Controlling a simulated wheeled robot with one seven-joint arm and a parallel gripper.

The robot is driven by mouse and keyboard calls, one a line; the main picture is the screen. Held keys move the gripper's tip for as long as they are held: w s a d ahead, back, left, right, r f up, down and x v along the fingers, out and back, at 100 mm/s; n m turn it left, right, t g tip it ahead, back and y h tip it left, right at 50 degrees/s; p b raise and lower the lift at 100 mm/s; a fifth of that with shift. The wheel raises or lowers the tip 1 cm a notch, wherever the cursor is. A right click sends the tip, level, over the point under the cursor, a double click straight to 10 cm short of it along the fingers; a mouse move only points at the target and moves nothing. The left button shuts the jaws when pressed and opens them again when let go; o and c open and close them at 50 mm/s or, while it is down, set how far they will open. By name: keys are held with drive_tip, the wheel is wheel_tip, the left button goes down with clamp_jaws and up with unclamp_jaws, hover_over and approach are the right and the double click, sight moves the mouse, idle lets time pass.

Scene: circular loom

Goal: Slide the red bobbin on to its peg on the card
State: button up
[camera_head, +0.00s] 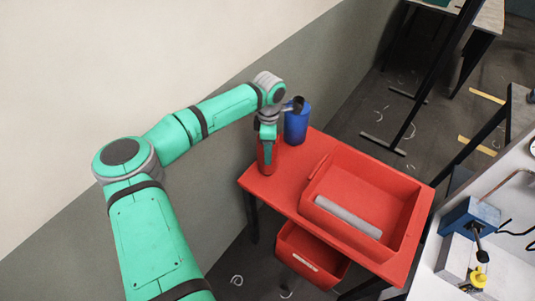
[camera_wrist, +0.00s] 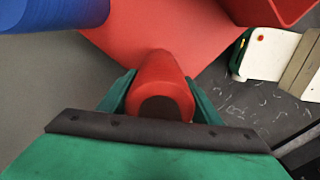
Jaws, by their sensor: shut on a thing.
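My gripper (camera_head: 267,142) is shut on the red bobbin (camera_head: 267,160) at the far left end of the red table (camera_head: 253,183). In the wrist view, the red bobbin (camera_wrist: 162,75) sits between my two green fingers, its dark end facing the camera. Whether its lower end touches the table cannot be told. A blue bobbin (camera_head: 298,124) stands upright on the table, just right of and behind my gripper; it also shows at the upper left of the wrist view (camera_wrist: 55,12). I cannot make out the card or its peg with certainty.
A red crate (camera_head: 408,222) on the table's right part holds a grey bar (camera_head: 347,216). A red bin (camera_head: 312,258) hangs below the table. A bench with a blue device (camera_head: 470,215) and yellow knob stands at right. A wall runs behind my arm.

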drive_tip(key=shift+r, duration=0.55)
wheel_tip(320, 180, up, 18)
idle(1.3)
idle(0.5)
